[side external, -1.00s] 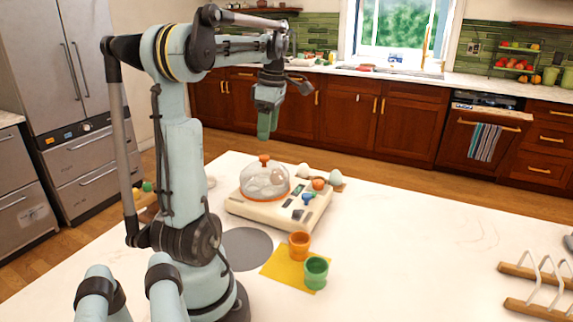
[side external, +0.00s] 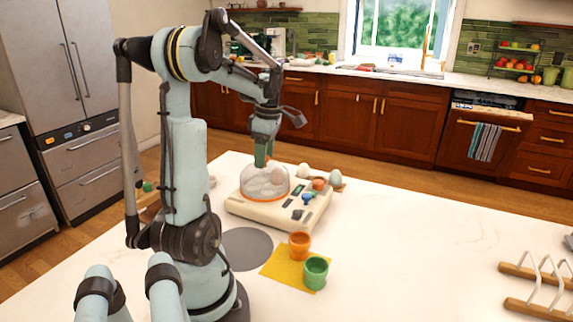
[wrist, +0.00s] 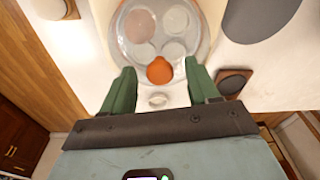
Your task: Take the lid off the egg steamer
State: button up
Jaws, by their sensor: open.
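The egg steamer (side external: 270,212) is a cream box on the white counter with a control panel on its right. Its clear domed lid (side external: 263,184) with an orange rim sits on it, and round shapes like eggs show through. In the wrist view the lid (wrist: 192,50) and its orange knob (wrist: 160,71) lie ahead of my fingers. My gripper (side external: 262,160) is over the lid's top, pointing down, and mostly hides the knob in the side view. Its green fingers (wrist: 160,80) are open, one on each side of the knob, with gaps visible.
A round grey mat (side external: 246,250) lies in front of the steamer. A yellow mat (side external: 281,272) holds an orange cup (side external: 299,246) and a green cup (side external: 315,272). Eggs (side external: 304,170) sit behind the steamer. A toast rack (side external: 540,285) stands far right. The counter's middle right is clear.

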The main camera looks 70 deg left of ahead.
grip_shut()
jog(key=shift+r, duration=0.1)
dwell(0.4)
